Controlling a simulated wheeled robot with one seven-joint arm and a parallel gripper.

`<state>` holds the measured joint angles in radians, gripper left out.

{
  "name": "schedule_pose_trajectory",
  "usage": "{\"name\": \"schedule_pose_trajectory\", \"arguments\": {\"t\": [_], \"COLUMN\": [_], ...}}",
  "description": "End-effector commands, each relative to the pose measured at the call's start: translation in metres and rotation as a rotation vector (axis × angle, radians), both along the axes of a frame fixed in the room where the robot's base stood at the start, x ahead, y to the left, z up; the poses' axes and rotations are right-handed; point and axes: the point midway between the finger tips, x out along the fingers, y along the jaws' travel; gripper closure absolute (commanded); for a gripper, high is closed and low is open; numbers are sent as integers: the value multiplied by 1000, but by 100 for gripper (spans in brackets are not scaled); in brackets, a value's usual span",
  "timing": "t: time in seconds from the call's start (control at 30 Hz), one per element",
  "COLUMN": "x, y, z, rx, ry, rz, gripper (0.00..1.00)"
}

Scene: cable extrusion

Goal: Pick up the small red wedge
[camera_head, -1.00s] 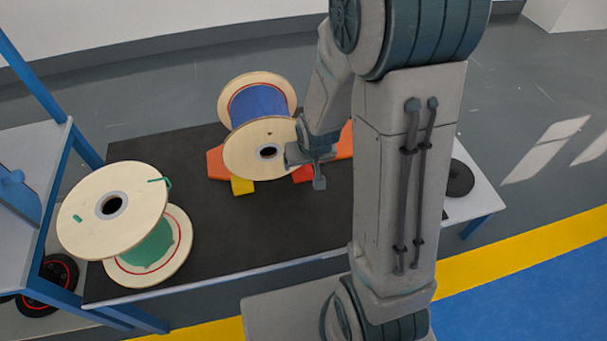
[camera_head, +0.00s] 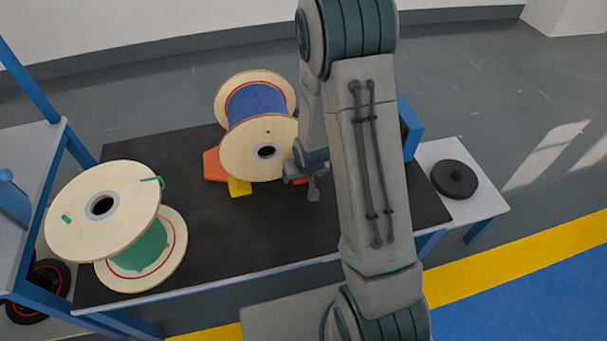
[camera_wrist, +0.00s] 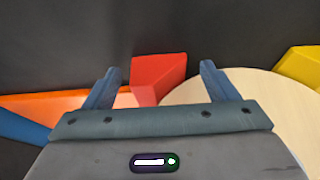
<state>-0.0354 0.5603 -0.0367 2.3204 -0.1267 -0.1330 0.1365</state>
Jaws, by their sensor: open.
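The small red wedge (camera_wrist: 157,76) shows in the wrist view just ahead of my gripper (camera_wrist: 163,80), between its two spread fingers and beside the end of an orange block. My gripper is open and holds nothing. In the head view only a sliver of the red wedge (camera_head: 301,181) shows behind my gripper (camera_head: 301,185), which is low over the dark mat, right of the blue-wound spool. The gap between fingers and wedge cannot be told exactly.
The blue-wound spool (camera_head: 255,104) stands close to my gripper, with orange (camera_head: 213,166) and yellow (camera_head: 240,187) wedges at its base. A green-wound spool (camera_head: 152,247) stands left. A black disc (camera_head: 455,179) lies right. The mat's front middle (camera_head: 240,240) is clear.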

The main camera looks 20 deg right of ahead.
Motion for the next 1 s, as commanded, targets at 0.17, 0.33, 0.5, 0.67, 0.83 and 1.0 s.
{"name": "schedule_pose_trajectory", "arguments": {"t": [0.17,0.33,0.5,0.67,0.83,1.0], "x": [2,1,1,1,2,2], "y": [0,0,0,0,0,0], "z": [-4,-4,-4,-4,-2,4], "rx": [0,0,0,0,0,0], "ry": [0,0,1,0,0,-1], "rz": [0,0,0,0,0,-1], "gripper": [20,34,69,69,69,69]}}
